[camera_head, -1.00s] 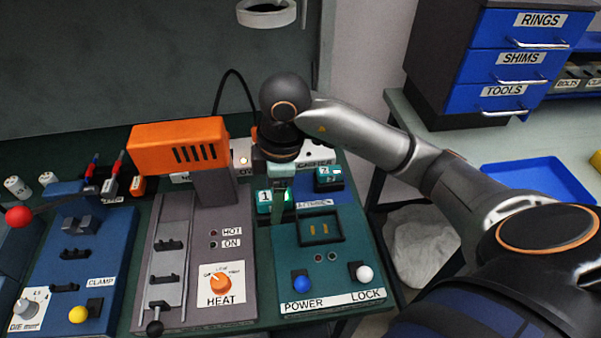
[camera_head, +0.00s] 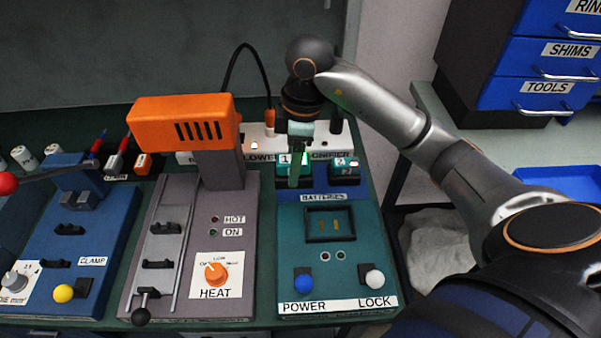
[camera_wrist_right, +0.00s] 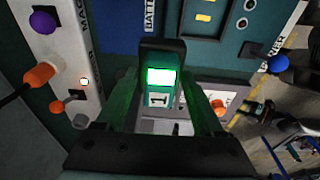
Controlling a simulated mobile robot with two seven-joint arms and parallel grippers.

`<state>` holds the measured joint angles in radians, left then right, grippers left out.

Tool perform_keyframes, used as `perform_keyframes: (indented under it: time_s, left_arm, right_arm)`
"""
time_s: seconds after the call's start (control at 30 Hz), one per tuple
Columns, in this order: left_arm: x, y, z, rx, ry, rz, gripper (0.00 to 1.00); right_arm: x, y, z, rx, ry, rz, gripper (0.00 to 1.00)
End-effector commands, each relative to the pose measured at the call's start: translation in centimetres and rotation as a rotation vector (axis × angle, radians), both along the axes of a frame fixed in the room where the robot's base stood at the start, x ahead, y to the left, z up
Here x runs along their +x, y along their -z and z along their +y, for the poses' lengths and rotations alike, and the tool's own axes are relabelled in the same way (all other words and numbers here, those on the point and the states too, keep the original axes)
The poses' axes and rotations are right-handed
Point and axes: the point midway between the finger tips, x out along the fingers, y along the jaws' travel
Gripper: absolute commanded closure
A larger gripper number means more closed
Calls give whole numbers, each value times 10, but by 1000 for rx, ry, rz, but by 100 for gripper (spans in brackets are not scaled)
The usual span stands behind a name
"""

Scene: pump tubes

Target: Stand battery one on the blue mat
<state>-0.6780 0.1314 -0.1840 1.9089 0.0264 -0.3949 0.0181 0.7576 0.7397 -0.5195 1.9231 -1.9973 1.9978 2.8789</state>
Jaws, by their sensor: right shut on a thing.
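Battery one (camera_head: 284,160), a teal block with a white "1" label, is held by my right gripper (camera_head: 297,172) at the back left of the blue mat (camera_head: 286,194). In the right wrist view, battery one (camera_wrist_right: 158,98) sits between the green fingers of my right gripper (camera_wrist_right: 160,108), its lit green window and label facing the camera. The blue mat (camera_wrist_right: 122,38) shows beyond it there. Whether the battery's base touches the mat is hidden. The fingers partly cover the battery in the head view. My left gripper is not in view.
Battery two (camera_head: 345,166) stands close to the right on the mat. The white magnifier box (camera_head: 262,140) with plugs and a cable is just behind. The orange-headed heat press (camera_head: 180,122) is to the left, and the teal power unit (camera_head: 345,265) is in front.

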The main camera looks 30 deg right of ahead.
Motion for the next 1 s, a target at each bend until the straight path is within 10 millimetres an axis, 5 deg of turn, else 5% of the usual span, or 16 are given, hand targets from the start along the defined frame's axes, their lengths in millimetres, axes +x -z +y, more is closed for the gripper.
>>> perform_keyframes:
  time_s: [0.4, 1.0]
  left_arm:
    - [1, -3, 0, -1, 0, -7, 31]
    - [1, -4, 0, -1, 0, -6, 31]
  right_arm:
    - [52, 58, -46, 2, -1, 1, 100]
    - [60, 100, -53, 0, -3, -3, 100]
